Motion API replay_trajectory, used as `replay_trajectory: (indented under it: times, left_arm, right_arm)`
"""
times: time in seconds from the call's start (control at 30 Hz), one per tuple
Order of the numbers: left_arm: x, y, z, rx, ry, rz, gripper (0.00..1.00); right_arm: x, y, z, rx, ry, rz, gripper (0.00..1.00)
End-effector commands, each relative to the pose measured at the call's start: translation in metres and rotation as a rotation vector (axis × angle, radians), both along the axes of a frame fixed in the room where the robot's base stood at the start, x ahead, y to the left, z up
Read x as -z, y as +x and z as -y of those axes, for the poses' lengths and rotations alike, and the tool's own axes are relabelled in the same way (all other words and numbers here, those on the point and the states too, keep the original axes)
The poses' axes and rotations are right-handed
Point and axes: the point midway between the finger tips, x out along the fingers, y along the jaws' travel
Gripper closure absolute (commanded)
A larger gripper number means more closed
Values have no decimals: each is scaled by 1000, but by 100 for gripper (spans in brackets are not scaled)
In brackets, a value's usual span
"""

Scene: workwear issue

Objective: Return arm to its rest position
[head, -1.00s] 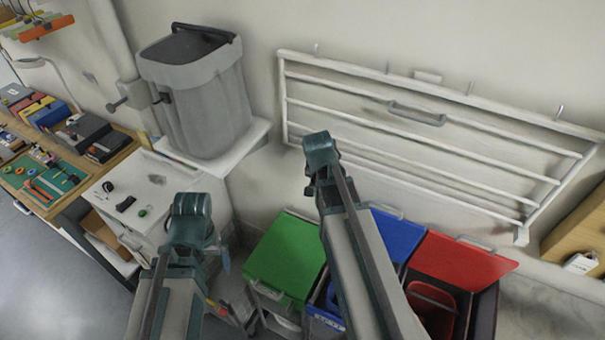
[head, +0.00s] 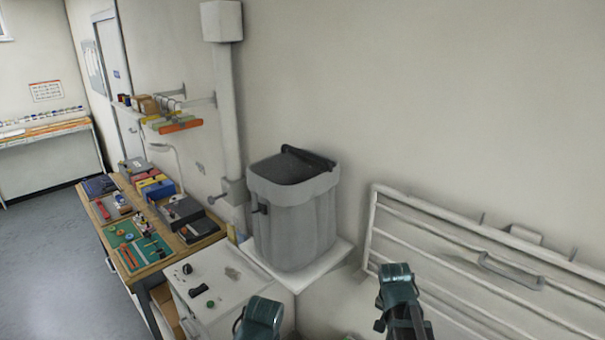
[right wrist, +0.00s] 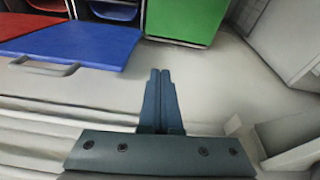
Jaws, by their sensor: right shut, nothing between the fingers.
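My right gripper (right wrist: 160,75) shows in the right wrist view with its two dark teal fingers together and nothing between them. It is in the open, apart from the bins. My right arm (head: 402,300) enters the head view from the bottom, right of the grey bin. A link of my left arm (head: 262,318) shows at the bottom edge in front of the white cabinet. My left gripper is out of the picture.
A blue lid (right wrist: 90,38), a red lid (right wrist: 30,45) and a green bin (right wrist: 185,18) are in the right wrist view. A grey bin (head: 295,225) stands by the wall, beside a white rack (head: 450,240). A white cabinet (head: 225,305) and a cluttered workbench (head: 165,262) are at left.

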Motion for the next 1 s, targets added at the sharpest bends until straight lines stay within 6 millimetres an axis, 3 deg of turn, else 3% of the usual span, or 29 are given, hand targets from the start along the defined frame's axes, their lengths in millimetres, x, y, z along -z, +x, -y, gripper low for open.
replay_trajectory:
  times: [0.03, 0.3, 0.5, 0.7, 1.0]
  left_arm:
    - [22, 0, 0, 1, 0, 0, 0]
    - [104, 0, 0, 4, 1, 2, 0]
    - [147, 1, 0, 7, 1, 3, 0]
    - [164, 1, 0, 8, 2, 3, 0]
    - [164, 1, 0, 8, 2, 3, 0]
  right_arm:
    - [23, -4, -19, -67, 1, -18, 100]
    - [108, -47, -136, -577, -4, -168, 100]
    - [151, -86, -196, -900, -8, -260, 100]
    - [169, -108, -222, -1069, -11, -308, 100]
    - [169, -112, -227, -1103, -10, -318, 100]
